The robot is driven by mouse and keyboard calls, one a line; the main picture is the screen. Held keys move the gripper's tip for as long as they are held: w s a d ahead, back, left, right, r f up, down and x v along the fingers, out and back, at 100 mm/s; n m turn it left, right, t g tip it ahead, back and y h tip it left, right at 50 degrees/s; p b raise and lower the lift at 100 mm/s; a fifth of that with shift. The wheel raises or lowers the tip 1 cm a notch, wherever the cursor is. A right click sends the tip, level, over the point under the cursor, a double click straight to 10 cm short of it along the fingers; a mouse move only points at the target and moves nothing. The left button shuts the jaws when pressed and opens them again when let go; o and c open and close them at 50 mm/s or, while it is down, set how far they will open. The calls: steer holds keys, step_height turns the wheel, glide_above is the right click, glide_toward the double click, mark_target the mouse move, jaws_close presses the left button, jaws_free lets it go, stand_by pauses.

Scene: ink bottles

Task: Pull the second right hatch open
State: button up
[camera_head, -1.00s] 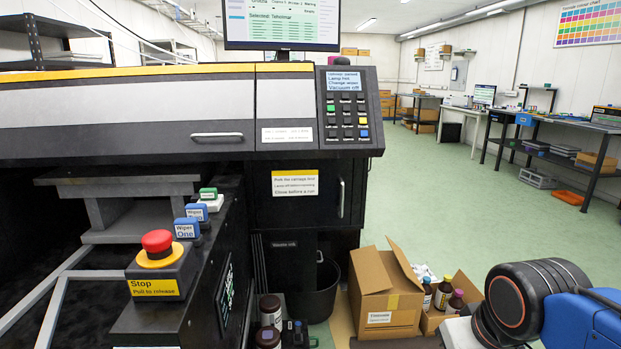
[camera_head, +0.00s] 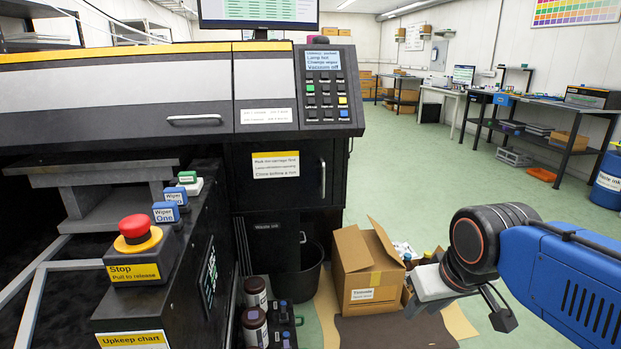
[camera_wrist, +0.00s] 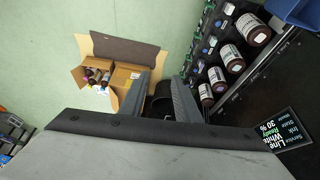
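A black hatch (camera_head: 290,178) with a pale upright handle (camera_head: 322,180) and a yellow-and-white label is on the right front of the printer in the head view. It looks closed. A grey-and-black cover with a level handle (camera_head: 194,119) is above and to its left. No name marks either as the second right hatch. My gripper (camera_wrist: 160,85) shows two dark fingers standing apart in the wrist view, with nothing between them. In the head view my arm's end is at the lower right, well apart from the hatch. The hatch cannot be made out in the wrist view.
An open cardboard box (camera_head: 366,268) stands on the floor right of the printer, beside a black bin (camera_head: 306,274). Ink bottles (camera_head: 255,325) stand at the printer's foot. A red stop button (camera_head: 134,228) is at the left. Green floor is clear behind the box.

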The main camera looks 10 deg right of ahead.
mark_target(324, 172)
steer(key=w+a+r+n, duration=0.1)
steer(key=w+r, duration=0.3)
steer(key=w, duration=0.7)
steer(key=w+a+r, duration=0.1)
steer(key=w+r, duration=0.3)
steer(key=w, duration=0.7)
steer(key=shift+n+y, duration=0.4)
steer(key=shift+n, duration=0.1)
steer(key=w+a, duration=0.2)
steer(key=w, duration=1)
steer(key=w+a+f, duration=0.1)
steer(key=w+a, duration=0.1)
steer(key=w, duration=1.1)
steer(key=w+a+f, duration=0.1)
steer(key=w+a, duration=0.1)
steer(key=w, duration=1)
steer(key=shift+w+f, duration=0.2)
steer(key=shift+w, duration=0.05)
steer(key=shift+x, duration=0.95)
steer(key=shift+f, duration=0.5)
